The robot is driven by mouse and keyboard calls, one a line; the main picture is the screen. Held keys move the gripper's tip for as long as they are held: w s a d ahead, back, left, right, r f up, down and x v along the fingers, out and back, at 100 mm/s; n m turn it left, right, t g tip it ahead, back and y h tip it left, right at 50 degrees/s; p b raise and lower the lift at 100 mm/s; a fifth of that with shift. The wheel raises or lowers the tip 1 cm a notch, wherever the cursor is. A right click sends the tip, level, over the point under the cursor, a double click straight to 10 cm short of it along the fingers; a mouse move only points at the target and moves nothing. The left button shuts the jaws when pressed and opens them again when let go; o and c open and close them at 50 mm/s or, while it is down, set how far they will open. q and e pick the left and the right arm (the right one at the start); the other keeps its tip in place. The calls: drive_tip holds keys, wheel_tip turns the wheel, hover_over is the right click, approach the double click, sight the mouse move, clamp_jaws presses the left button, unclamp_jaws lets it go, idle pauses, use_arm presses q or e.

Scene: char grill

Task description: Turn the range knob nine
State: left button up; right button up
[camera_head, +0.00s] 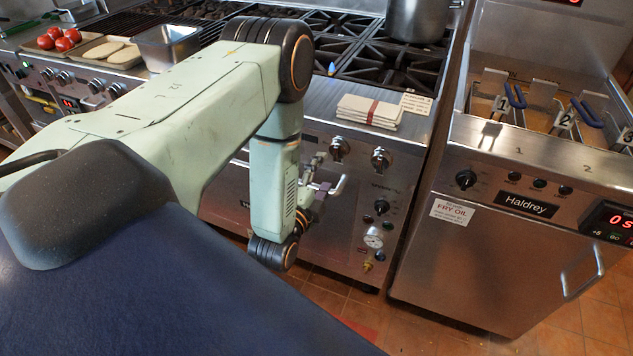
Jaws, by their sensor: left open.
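The range (410,165) has metal knobs on its front panel. One knob (339,149) is just right of my left arm, and another knob (381,158) is farther right. A black dial (382,207) is lower on the front. I cannot read which knob is number nine. My left arm comes in from the left and bends down in front of the range. My left gripper (314,172) is small in view, open, and partly hidden by my forearm. It is near the front panel, left of and below the nearer knob; I see no contact. My right gripper is not in view.
Folded cloths (370,112) with a red band lie on the range's front ledge. A pot (418,18) stands on the burners. A fryer (500,225) with baskets stands to the right. Trays with tomatoes (64,40) are at upper left. Tiled floor shows below.

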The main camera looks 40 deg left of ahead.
use_arm(q)
drive_tip(key=shift+v, duration=1.55)
drive_tip(key=s+d+f+n+g+h, duration=0.2)
drive_tip(key=s+f+n+g, duration=0.25)
drive_tip(key=s+f, duration=0.2)
drive_tip(key=s+d+f+n+g+h, duration=0.1)
drive_tip(key=s+d+f+n+g, duration=0.3)
drive_tip(key=f, duration=0.3)
drive_tip(key=s+d+n+g+b, duration=0.1)
drive_tip(key=s+g, duration=0.3)
drive_tip(key=s, duration=0.5)
drive_tip(key=s+d+f+n+g+h, duration=0.1)
drive_tip(key=s+d+n+g, duration=0.2)
drive_tip(key=s, duration=0.6)
drive_tip(key=shift+d+n+g+b, duration=0.2)
drive_tip(key=shift+n+g+b, duration=0.2)
drive_tip(key=shift+n+g, duration=0.15)
